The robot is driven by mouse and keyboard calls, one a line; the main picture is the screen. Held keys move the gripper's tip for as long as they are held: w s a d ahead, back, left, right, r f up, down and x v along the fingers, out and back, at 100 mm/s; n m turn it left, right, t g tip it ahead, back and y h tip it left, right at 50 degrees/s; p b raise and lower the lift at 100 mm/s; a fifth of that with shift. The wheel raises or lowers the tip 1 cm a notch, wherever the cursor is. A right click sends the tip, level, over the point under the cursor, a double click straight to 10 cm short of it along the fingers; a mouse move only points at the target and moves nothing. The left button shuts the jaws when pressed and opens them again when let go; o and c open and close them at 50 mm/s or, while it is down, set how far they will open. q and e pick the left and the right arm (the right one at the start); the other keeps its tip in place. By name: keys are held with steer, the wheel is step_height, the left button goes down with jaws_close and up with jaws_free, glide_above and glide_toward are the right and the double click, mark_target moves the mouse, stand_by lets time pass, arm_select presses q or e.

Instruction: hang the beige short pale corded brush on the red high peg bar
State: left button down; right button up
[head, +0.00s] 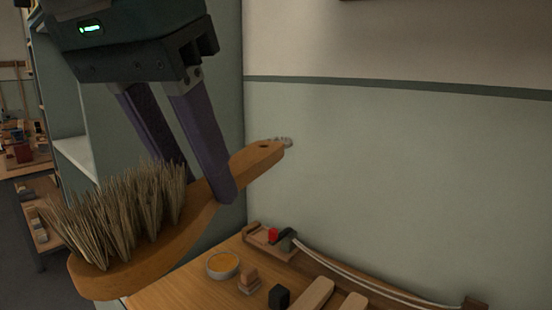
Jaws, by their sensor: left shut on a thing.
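My left gripper (208,192) comes down from the upper left and is shut on a brush (170,240) with an orange-brown wooden body and pale beige bristles. The fingers grip it where the handle meets the head. The bristles face up, and the head is at lower left, close to the camera. The handle points up and right, with a dark hole near its end and a pale cord loop (284,141) at the tip. The brush is in the air above the bench. No red peg bar can be made out. My right gripper is not in view.
Below right is a wooden bench (205,290) with a bowl of orange stuff (223,265), a dark block (279,297), small wooden blocks and a rail with a red piece (273,235). A pale green wall (400,180) stands behind. Shelving is at left.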

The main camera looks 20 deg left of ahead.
arm_select(q)
steer(key=w+d+r+m+t+h+p, duration=0.1)
steer(key=w+d+r+m+t+h, duration=0.2)
steer(key=d, duration=0.4)
steer(key=w+d+r+m+t+h+p, duration=0.1)
steer(key=d+r+m+t+h+p, duration=0.15)
steer(key=d+r+m+h, duration=0.35)
step_height(320, 180, up, 11)
steer(key=a+n+t+h+p, duration=0.1)
steer(key=a+n+t+h, duration=0.15)
steer(key=t, duration=0.55)
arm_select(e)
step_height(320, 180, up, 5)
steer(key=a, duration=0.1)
arm_select(q)
steer(key=w+d+f+b, duration=0.1)
steer(key=w+d+b, duration=0.3)
steer(key=w, duration=0.6)
steer(key=shift+w+d+f+h, duration=0.15)
steer(key=shift+w+f+h, duration=0.15)
steer(key=shift+h, duration=0.05)
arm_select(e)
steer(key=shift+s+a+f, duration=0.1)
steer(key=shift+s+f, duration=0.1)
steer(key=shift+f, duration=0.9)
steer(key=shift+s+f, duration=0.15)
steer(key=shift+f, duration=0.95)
arm_select(q)
steer(key=shift+n+t, duration=0.25)
